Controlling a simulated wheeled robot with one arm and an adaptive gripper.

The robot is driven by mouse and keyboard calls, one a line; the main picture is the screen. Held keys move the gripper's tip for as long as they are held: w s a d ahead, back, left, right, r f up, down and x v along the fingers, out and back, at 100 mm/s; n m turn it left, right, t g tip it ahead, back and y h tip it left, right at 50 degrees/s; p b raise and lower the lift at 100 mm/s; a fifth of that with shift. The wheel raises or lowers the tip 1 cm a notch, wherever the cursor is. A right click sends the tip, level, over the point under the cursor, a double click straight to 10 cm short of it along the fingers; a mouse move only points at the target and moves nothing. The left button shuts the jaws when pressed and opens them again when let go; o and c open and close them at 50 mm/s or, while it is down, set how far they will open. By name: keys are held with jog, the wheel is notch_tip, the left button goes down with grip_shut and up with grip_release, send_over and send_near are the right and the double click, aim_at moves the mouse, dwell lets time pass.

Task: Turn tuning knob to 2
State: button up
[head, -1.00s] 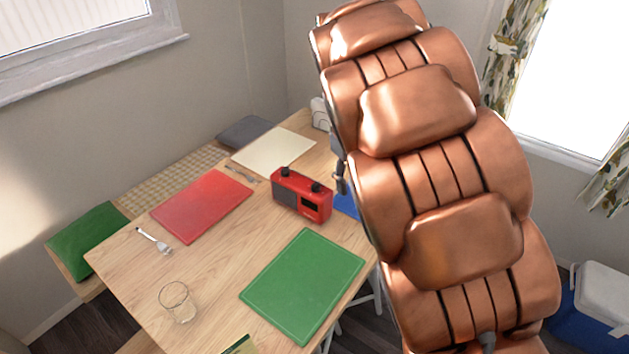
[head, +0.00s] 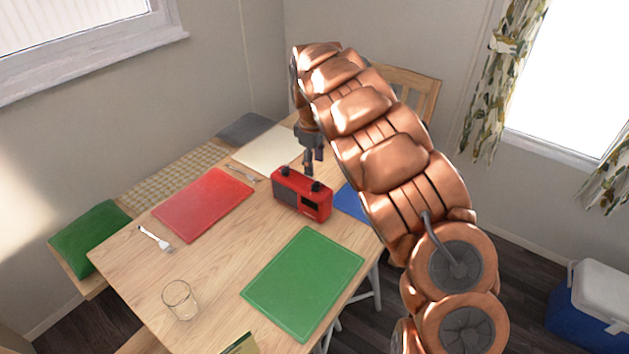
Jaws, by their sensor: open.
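A red radio (head: 301,196) stands on the wooden table between the red, green, blue and cream boards. Two dark knobs are on its top: a left knob (head: 285,171) and a right knob (head: 315,186). Which one is the tuning knob, and its setting, are too small to tell. My gripper (head: 309,170) is open and points down just behind the radio's top, between the two knobs in the picture. I cannot tell whether it touches the radio. My copper-coloured arm reaches in from the right.
A red board (head: 203,205), a green board (head: 303,283), a cream board (head: 266,149) and a partly hidden blue board (head: 349,201) lie around the radio. A glass (head: 180,300) and a fork (head: 156,239) are at the left. A wooden chair (head: 416,90) stands behind my arm.

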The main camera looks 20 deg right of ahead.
aim_at(315, 182)
jog(key=shift+w+d+f+p, duration=0.1)
jog(key=shift+f+p, duration=0.55)
jog(key=shift+f, duration=1.35)
jog(key=shift+w+d+f+p, duration=0.1)
jog(key=shift+f+p, duration=0.55)
jog(key=shift+f, duration=1.3)
jog(key=shift+c, duration=0.4)
grip_shut()
